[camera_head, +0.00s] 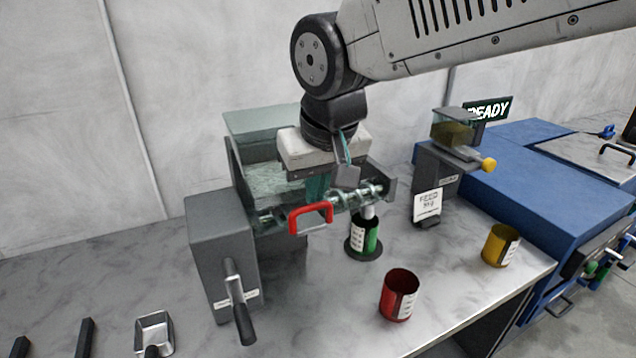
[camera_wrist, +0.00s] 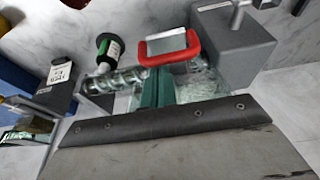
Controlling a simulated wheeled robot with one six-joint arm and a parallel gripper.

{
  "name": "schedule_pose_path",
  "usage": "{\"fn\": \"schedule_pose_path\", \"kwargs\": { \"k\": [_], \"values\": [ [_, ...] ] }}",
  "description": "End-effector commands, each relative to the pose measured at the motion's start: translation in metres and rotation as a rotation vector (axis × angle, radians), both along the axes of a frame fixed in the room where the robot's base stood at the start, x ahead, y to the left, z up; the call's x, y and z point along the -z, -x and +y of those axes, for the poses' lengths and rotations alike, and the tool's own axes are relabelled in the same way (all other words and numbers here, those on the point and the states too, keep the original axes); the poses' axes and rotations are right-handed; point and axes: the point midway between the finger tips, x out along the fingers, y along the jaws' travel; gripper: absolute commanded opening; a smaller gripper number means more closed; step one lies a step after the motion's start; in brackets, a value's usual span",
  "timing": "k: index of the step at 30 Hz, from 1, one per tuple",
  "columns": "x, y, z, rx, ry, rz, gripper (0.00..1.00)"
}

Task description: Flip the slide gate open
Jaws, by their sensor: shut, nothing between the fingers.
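A red U-shaped handle (camera_head: 311,216), on what looks like the slide gate, sits at the front of the grey machine beside its clear screw tube. In the wrist view the red handle (camera_wrist: 169,47) frames a pale metal plate. My gripper (camera_head: 318,188) points down over the machine, just behind the red handle. Its green fingers (camera_wrist: 157,88) are shut and empty, with their tips close to the handle. I cannot tell whether they touch it. My wrist partly hides the clear hopper (camera_head: 262,125) behind.
A red cup (camera_head: 398,295) and a yellow cup (camera_head: 499,245) stand right. A feed dispenser (camera_head: 437,180) is behind.

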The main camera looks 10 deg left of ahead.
Motion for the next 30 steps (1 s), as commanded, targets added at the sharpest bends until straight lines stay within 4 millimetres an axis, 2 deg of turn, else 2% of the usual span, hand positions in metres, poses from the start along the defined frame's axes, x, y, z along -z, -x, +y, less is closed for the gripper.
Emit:
{"fn": "schedule_pose_path", "kwargs": {
  "k": [5, 12, 15, 30],
  "values": [
    [-0.001, 0.006, -0.004, -0.001, 0.0, -0.001, 0.0],
    [-0.001, 0.042, -0.028, -0.001, 0.0, -0.001, 0.0],
    [-0.001, 0.052, -0.035, -0.001, 0.0, 0.0, 0.0],
    [-0.003, 0.056, -0.039, 0.0, 0.003, 0.003, 0.0]
  ]
}}
